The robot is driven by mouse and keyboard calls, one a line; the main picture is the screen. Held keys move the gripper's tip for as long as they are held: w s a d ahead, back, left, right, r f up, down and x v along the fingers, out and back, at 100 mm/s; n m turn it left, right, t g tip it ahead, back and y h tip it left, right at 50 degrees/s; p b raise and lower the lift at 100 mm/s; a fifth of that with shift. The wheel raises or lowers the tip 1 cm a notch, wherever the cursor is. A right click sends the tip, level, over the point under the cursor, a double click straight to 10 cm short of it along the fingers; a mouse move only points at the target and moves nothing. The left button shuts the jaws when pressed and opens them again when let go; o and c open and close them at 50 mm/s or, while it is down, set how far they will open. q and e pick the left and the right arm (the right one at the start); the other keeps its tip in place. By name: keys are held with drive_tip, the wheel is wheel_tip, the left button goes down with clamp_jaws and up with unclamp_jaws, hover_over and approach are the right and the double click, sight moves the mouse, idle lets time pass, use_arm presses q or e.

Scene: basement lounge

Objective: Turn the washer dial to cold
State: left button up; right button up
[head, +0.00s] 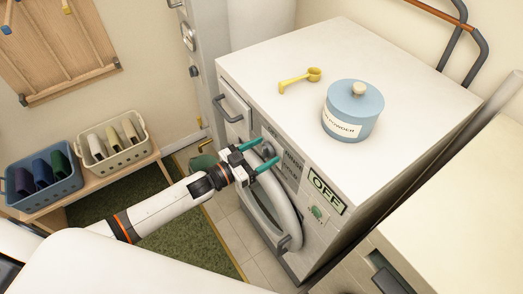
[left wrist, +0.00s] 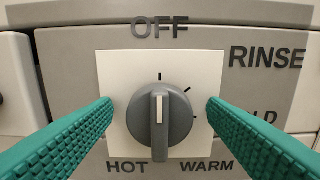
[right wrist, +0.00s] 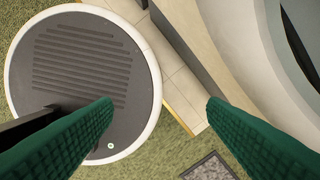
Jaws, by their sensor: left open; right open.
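The washer (head: 330,110) is a white front-loader with a dial panel on its front. In the left wrist view the grey dial (left wrist: 160,125) has its white mark straight up, toward OFF (left wrist: 160,27). RINSE is at upper right, WARM at lower right, HOT at lower left. The COLD label (left wrist: 264,116) at right is partly hidden by a finger. My left gripper (head: 270,149) is open, its teal fingers either side of the dial with gaps; it also shows in the left wrist view (left wrist: 159,106). My right gripper (right wrist: 159,106) is open and empty above the floor.
A blue lidded canister (head: 352,112) and a yellow scoop (head: 300,80) stand on the washer top. The round door (head: 265,210) is below the dial. Two baskets (head: 112,143) sit on a bench at left. A white counter (head: 465,190) is at right.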

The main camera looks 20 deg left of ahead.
use_arm(q)
drive_tip(key=shift+c, duration=0.4)
drive_tip(key=c, duration=0.9)
drive_tip(key=shift+m, duration=0.3)
drive_tip(key=m+b, duration=0.1)
drive_tip(key=m, duration=0.3)
drive_tip(key=shift+d+f, duration=0.1)
drive_tip(key=m+b, duration=0.1)
drive_tip(key=m, duration=0.4)
drive_tip(key=shift+s+f+b, duration=0.1)
drive_tip(key=shift+b, duration=0.2)
drive_tip(key=m+b, duration=0.2)
drive_tip(key=m, duration=0.3)
drive_tip(key=shift+d+f, duration=0.1)
drive_tip(key=shift+m+b, duration=0.9)
drive_tip(key=shift+m, duration=1.6)
